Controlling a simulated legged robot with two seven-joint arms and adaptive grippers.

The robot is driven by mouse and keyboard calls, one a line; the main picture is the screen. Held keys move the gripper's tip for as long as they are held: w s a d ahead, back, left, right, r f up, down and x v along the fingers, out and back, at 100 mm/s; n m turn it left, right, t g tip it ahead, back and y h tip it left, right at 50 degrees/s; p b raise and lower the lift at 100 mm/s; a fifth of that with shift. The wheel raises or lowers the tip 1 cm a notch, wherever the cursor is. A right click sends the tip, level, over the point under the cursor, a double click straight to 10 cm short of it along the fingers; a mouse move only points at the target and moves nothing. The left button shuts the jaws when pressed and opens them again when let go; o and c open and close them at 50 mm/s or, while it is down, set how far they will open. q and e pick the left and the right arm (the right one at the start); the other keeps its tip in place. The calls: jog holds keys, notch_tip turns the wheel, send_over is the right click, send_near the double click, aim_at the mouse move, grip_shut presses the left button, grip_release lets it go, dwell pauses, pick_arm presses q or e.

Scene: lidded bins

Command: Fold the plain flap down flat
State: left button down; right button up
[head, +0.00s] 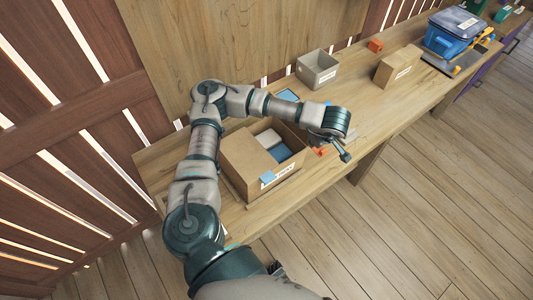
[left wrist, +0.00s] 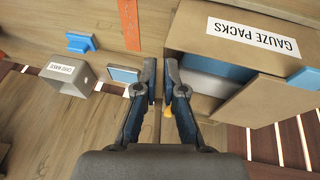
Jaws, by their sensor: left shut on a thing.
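An open cardboard box (head: 286,188) stands on the bench; the left wrist view reads "GAUZE PACKS" on its labelled side (left wrist: 222,40). White and blue packs (head: 280,152) lie inside. A plain brown flap (head: 243,163) stands raised on the box's left side; it also seems to show in the left wrist view (left wrist: 268,102). A small blue tab (head: 267,177) is by the label. My left gripper (head: 345,156) is at the right of the box, apart from the raised flap. Its fingers (left wrist: 161,66) are close together; what they hold is too small to make out.
A grey open bin (head: 316,72) and a closed carton (head: 398,67) stand farther along the bench. A blue lidded tub (head: 450,38) is at the far end. An orange block (head: 375,45) lies near the wall. Bare bench (head: 372,112) lies beyond my gripper.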

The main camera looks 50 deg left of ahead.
pick_arm(q)
jog(key=shift+r, duration=0.1)
pick_arm(e)
jog(key=shift+d, duration=0.1)
pick_arm(q)
jog(key=s+t+b, duration=0.1)
jog(key=t+b, duration=0.1)
jog(key=b, duration=0.1)
pick_arm(e)
jog(key=f, duration=0.1)
jog(key=s+f, duration=0.1)
jog(key=f, duration=0.1)
pick_arm(q)
jog(key=b, duration=0.1)
jog(key=s+t+b, duration=0.1)
jog(key=b, duration=0.1)
jog(key=shift+s+f+n+t+b, duration=0.1)
jog(key=shift+f+n+t+b, duration=0.15)
jog(key=shift+n+t+b, duration=0.05)
pick_arm(e)
jog(key=shift+g, duration=0.3)
jog(key=f, duration=0.1)
jog(key=s+f, duration=0.1)
jog(key=f, duration=0.1)
jog(key=shift+s+f, duration=0.35)
jog(key=shift+f, duration=0.05)
